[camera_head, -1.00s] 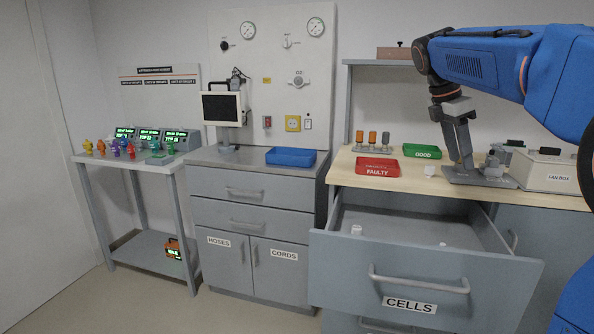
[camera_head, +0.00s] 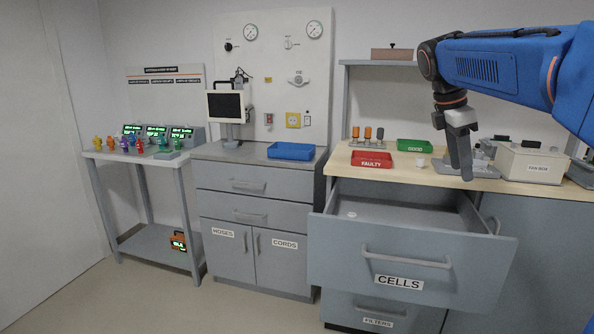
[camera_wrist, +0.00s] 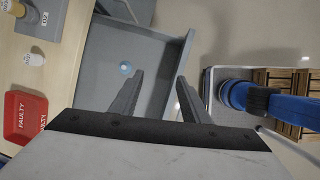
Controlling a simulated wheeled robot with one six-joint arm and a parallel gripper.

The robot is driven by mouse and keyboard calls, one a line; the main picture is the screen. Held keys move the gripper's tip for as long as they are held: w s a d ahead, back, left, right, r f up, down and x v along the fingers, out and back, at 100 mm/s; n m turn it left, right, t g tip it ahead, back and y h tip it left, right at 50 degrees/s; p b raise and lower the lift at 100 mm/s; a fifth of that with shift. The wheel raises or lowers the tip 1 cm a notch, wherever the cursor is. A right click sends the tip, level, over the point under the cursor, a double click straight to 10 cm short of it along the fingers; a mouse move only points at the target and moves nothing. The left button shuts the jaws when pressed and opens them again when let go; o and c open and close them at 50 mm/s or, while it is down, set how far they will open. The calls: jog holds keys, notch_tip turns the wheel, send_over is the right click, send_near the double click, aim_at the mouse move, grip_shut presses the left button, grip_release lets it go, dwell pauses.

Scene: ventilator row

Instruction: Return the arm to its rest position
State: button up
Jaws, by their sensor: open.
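My blue arm comes in from the upper right of the head view. My gripper (camera_head: 459,166) points down in front of the worktop's right part, above the open drawer's back right. It also shows in the wrist view (camera_wrist: 160,77), with its two dark fingers apart and nothing between them.
The CELLS drawer (camera_head: 410,258) stands open, with a small white piece (camera_wrist: 125,68) inside. The worktop holds a red FAULTY tray (camera_head: 372,160), a green GOOD tray (camera_head: 414,146), a white cell (camera_head: 420,163) and a fan box (camera_head: 533,165). A shelf (camera_head: 379,63) runs above.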

jog(key=s+a+f+m+t+y, duration=0.1)
jog(key=s+a+f+m, duration=0.2)
jog(key=s+f+m, duration=0.2)
jog(key=s+a+f+m+t+y, duration=0.1)
jog(key=s+f+m, duration=0.5)
jog(key=s+f, duration=0.6)
jog(key=s+a+f+m+t+y, duration=0.2)
jog(key=s+a+f+m, duration=0.3)
jog(key=s+f, duration=0.3)
jog(key=shift+s+a+f, duration=0.35)
jog(key=shift+s+a, duration=0.2)
jog(key=shift+s, duration=0.7)
